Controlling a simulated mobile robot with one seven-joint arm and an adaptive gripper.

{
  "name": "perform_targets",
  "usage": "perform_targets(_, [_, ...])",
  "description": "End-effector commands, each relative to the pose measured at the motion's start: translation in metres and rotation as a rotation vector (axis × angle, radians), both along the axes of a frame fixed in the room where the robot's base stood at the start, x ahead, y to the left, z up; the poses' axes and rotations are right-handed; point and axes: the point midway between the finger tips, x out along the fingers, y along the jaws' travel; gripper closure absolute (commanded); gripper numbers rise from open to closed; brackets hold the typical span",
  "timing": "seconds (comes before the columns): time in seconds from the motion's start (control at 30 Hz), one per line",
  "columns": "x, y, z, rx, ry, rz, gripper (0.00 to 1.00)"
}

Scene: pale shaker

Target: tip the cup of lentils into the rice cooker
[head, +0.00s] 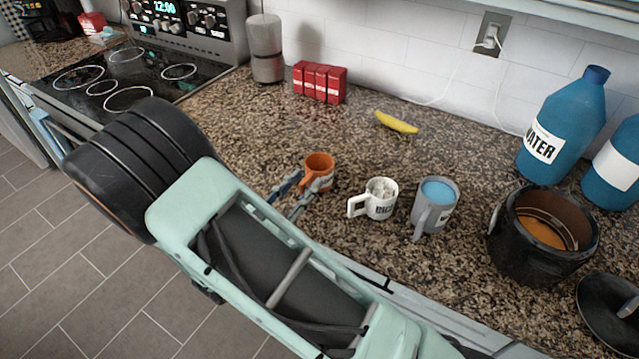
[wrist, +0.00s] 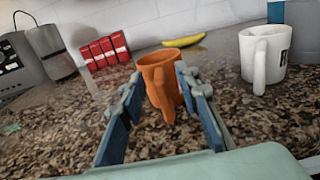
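An orange cup (head: 319,166) stands upright on the granite counter; it also shows in the wrist view (wrist: 162,75). Its handle faces my gripper. No label shows on it, and I cannot make out its contents. My gripper (head: 306,186) is at the cup, its two fingers (wrist: 159,88) spread on either side of it and its handle. I cannot tell whether the fingertips touch the cup. The black rice cooker (head: 517,250) stands open at the right, with an orange-brown patch visible inside.
A white lettered mug (head: 381,203) and a grey mug with blue contents (head: 436,212) stand between the orange cup and the cooker. A dark lid (head: 603,318) lies at the right. Blue water bottles (head: 570,130), a banana (head: 396,123) and red boxes (head: 320,82) stand behind.

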Motion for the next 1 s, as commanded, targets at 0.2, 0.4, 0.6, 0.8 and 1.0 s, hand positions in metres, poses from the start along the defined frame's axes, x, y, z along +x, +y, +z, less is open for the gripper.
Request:
perform_targets(0.2, [0.000,0.000,0.000,0.000,0.000,0.000,0.51])
perform_targets(0.4, [0.000,0.000,0.000,0.000,0.000,0.000,0.51])
perform_targets(0.6, [-0.007,0.005,0.000,0.000,0.000,0.001,0.51])
perform_targets(0.8, [-0.018,0.012,0.000,0.001,0.001,0.001,0.51])
perform_targets(1.0, [-0.027,0.019,0.000,-0.001,-0.001,0.002,0.51])
